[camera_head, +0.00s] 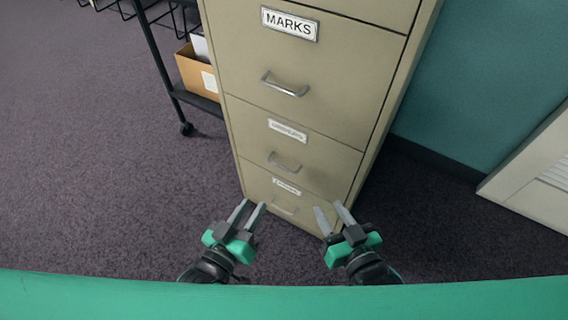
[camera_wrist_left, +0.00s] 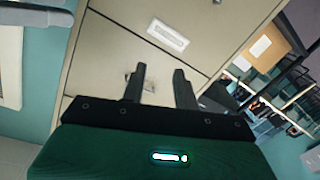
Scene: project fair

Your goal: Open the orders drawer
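A beige filing cabinet (camera_head: 310,70) stands ahead with its drawers shut. The drawer labelled MARKS (camera_head: 289,23) is the highest readable one. Below it are a drawer with a blurred label (camera_head: 287,130) and handle (camera_head: 285,163), and a bottom drawer with a smaller label (camera_head: 286,187) and handle (camera_head: 285,209). I cannot tell which is the orders drawer. My left gripper (camera_head: 253,206) is open and empty, low before the cabinet's left side. In the left wrist view its fingers (camera_wrist_left: 160,72) point at the cabinet front, a handle (camera_wrist_left: 147,86) partly behind one finger. My right gripper (camera_head: 332,209) is open and empty, lower right.
A black wheeled rack (camera_head: 160,60) with a cardboard box (camera_head: 197,72) stands left of the cabinet. A teal wall (camera_head: 480,80) and a pale panel (camera_head: 535,175) are at the right. Dark carpet (camera_head: 90,170) is clear at the left.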

